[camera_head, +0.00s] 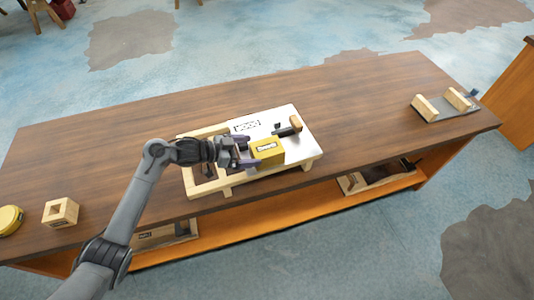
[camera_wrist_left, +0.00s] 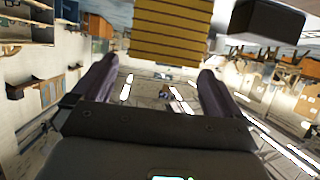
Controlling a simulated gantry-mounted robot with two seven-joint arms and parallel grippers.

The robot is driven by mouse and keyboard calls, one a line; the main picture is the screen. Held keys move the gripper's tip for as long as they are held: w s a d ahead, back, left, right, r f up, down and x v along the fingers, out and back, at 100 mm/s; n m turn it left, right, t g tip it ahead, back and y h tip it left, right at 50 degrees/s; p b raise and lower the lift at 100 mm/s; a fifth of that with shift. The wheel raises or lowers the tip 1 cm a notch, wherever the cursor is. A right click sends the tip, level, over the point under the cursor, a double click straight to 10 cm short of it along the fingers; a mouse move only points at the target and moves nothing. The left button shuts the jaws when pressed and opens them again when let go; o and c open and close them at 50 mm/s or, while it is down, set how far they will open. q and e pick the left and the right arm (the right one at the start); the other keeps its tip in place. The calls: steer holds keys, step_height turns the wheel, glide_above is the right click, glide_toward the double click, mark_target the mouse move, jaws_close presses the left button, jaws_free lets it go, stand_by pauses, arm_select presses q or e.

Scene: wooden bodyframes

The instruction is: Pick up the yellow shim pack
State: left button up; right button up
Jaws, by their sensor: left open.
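The yellow shim pack (camera_head: 267,152) is a yellow block with a white label, at the white board on the wooden frame. In the left wrist view the yellow shim pack (camera_wrist_left: 171,30) shows striped layers at the top of the picture, beyond the fingertips. My left gripper (camera_head: 248,154) is open, with its fingers pointing at the pack's left side. In the wrist view the left gripper's two dark fingers (camera_wrist_left: 158,72) stand apart with nothing between them. Whether a fingertip touches the pack I cannot tell. My right gripper is not in view.
The wooden frame with its white board (camera_head: 290,115) stands on the brown table (camera_head: 350,85). A dark tool with a wooden handle (camera_head: 295,123) lies behind the pack.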

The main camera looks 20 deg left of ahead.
mark_target(256, 150)
arm_select(q)
steer(key=shift+a+f+b+x, duration=0.1)
steer(key=shift+f+b+x, duration=0.1)
steer(key=shift+x, duration=1.15)
steer(key=shift+a+f+b+x, duration=0.1)
steer(key=shift+f+b+x, duration=0.1)
steer(key=shift+x, duration=1.2)
steer(key=shift+r, duration=0.15)
steer(key=c, duration=1)
